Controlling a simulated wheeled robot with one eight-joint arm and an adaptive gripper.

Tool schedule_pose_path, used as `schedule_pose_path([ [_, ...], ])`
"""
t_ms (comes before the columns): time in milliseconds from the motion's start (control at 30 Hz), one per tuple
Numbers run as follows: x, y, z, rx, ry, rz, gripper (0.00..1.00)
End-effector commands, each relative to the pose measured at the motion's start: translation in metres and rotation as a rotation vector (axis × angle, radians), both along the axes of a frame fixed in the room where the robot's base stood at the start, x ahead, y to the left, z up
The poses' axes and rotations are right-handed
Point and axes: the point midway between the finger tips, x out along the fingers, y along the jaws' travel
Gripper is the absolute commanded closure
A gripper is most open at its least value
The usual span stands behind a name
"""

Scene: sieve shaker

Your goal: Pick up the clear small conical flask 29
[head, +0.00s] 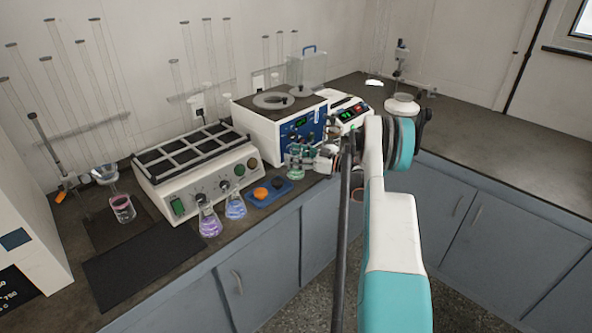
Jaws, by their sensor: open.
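Several small conical flasks stand along the front of the dark bench top, and I cannot read any number on them. One clear flask with purple liquid (210,224) stands at the left, and one with pale blue liquid (235,208) is just right of it. A clear glass vessel with a green tint (294,170) stands further right, close to my gripper. My gripper (316,161) is open and low over the bench at the front of the blue-panelled bath. My arm partly hides it, and I cannot tell whether the fingers touch the green-tinted glass.
A white block with a black rack top (190,165) stands behind the flasks. A blue tray (285,186) with orange and dark round pieces lies beside them. A beaker with pink liquid (122,209) is at left. The dark mat (140,257) is clear.

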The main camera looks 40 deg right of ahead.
Motion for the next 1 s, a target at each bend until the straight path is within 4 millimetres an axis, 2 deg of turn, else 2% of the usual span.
schedule_pose_path([
  [33, 0.0000, 0.0001, 0.0003, 0.000, 0.000, 0.000, 0.42],
  [200, -0.0002, 0.0001, 0.0002, 0.000, 0.000, 0.000, 0.80],
  [300, -0.0003, 0.0001, 0.0001, 0.000, 0.000, 0.000, 1.00],
  [767, -0.0003, 0.0001, 0.0011, 0.000, 0.000, 0.000, 1.00],
  [1000, -0.0003, 0.0001, 0.0097, 0.000, 0.000, 0.000, 1.00],
])
